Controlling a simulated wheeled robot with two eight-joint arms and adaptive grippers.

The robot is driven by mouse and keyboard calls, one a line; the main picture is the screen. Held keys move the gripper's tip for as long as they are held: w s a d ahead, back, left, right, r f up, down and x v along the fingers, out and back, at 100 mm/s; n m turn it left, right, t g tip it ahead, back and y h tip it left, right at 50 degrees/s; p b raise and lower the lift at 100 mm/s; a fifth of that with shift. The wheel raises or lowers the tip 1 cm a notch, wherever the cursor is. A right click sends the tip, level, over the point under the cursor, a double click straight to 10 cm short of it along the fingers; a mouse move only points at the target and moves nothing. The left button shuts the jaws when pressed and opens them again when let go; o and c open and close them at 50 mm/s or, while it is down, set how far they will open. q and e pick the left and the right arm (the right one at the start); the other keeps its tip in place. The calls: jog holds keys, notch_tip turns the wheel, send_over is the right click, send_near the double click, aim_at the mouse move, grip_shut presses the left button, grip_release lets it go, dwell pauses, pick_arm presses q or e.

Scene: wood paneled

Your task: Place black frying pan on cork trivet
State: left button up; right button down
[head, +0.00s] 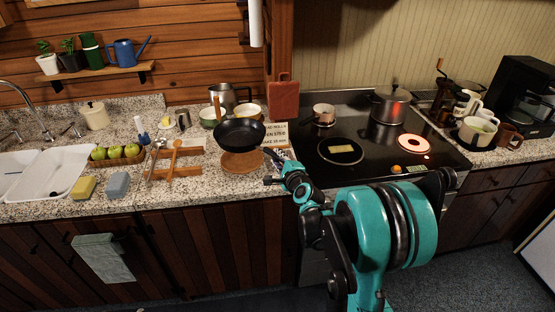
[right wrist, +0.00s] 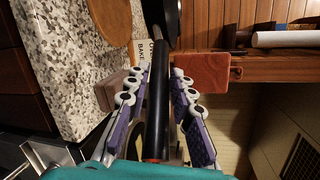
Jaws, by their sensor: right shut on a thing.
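The black frying pan (head: 240,133) is held in the air in the head view, just above and behind the round cork trivet (head: 242,161) in the picture. The trivet lies flat and bare on the granite counter, with its far part hidden by the pan. My right gripper (head: 276,166) is shut on the pan's handle. In the right wrist view the long black handle (right wrist: 157,95) runs between the purple-padded fingers (right wrist: 160,105). That view shows the trivet (right wrist: 110,18) left of the pan's dark edge (right wrist: 172,20). My left gripper is not in view.
Left of the trivet lie wooden spoons (head: 174,152) on a rest. Bowls and a metal pitcher (head: 228,97) stand behind the pan. A small sign (head: 275,135) and a reddish board (head: 284,98) are nearby. The stovetop (head: 385,148) at right has a red-glowing burner (head: 413,145).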

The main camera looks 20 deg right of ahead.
notch_tip(320, 180, down, 8)
jog(key=b, duration=0.7)
dwell(0.3)
jog(key=shift+f+b, duration=0.3)
dwell(0.3)
jog(key=c, duration=0.9)
grip_release()
jog(key=shift+s, duration=0.1)
jog(key=d+v, duration=0.1)
jog(key=v, duration=1.1)
jog(key=shift+a, duration=0.35)
jog(key=shift+r, duration=0.1)
